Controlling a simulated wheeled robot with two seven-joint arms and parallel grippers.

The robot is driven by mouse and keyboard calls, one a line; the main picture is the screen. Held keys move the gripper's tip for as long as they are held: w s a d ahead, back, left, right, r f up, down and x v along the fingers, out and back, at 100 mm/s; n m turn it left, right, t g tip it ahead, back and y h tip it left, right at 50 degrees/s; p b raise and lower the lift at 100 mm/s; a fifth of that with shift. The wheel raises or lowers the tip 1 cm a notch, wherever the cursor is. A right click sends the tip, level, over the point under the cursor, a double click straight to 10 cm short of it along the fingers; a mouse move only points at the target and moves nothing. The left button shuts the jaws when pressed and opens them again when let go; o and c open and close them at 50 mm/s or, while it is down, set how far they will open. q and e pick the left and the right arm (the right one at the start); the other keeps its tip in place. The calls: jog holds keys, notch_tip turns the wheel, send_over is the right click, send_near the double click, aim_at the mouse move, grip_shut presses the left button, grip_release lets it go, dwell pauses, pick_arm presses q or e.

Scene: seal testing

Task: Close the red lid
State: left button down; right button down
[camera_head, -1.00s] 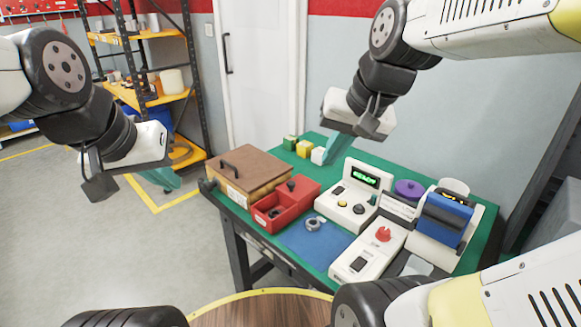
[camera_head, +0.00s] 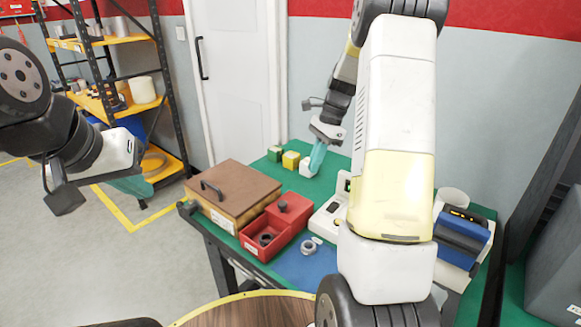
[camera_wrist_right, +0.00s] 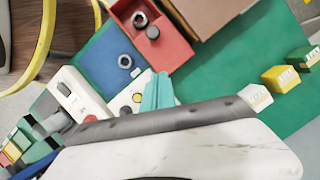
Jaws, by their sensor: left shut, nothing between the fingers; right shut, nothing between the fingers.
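The red box (camera_head: 248,247) stands on the green table beside the brown-lidded wooden box. Its red lid (camera_head: 297,212), with a black knob, sits over the back part. The front part is open and a dark ring (camera_head: 265,240) shows inside. The box also shows at the top of the right wrist view (camera_wrist_right: 170,55). My right gripper (camera_head: 317,158) is shut and empty, above the table near the small blocks and behind the red box. Its teal fingers also show in the wrist view (camera_wrist_right: 158,92). My left gripper (camera_head: 132,187) is shut and empty, off the table's left side.
The wooden box (camera_head: 230,190) is left of the red box. Green, yellow and white blocks (camera_head: 291,160) stand at the back. A blue mat (camera_head: 303,265) with a metal ring (camera_head: 308,247) lies in front. My right arm hides most of the white devices and the table's middle right.

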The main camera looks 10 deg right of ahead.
send_near(287, 210)
jog(key=d+f, duration=0.3)
jog(key=shift+w+f, duration=0.1)
jog(key=shift+w, duration=0.3)
jog(key=a, duration=0.2)
jog(key=shift+s+a+f, duration=0.25)
jog(key=shift+a, duration=0.05)
jog(key=shift+s+a+f, duration=0.1)
jog(key=shift+s+a, duration=0.05)
jog(key=shift+a, duration=0.55)
jog(key=s+a, duration=0.7)
jog(key=a, duration=0.2)
jog(key=shift+s+a, duration=0.25)
jog(key=shift+a, duration=0.05)
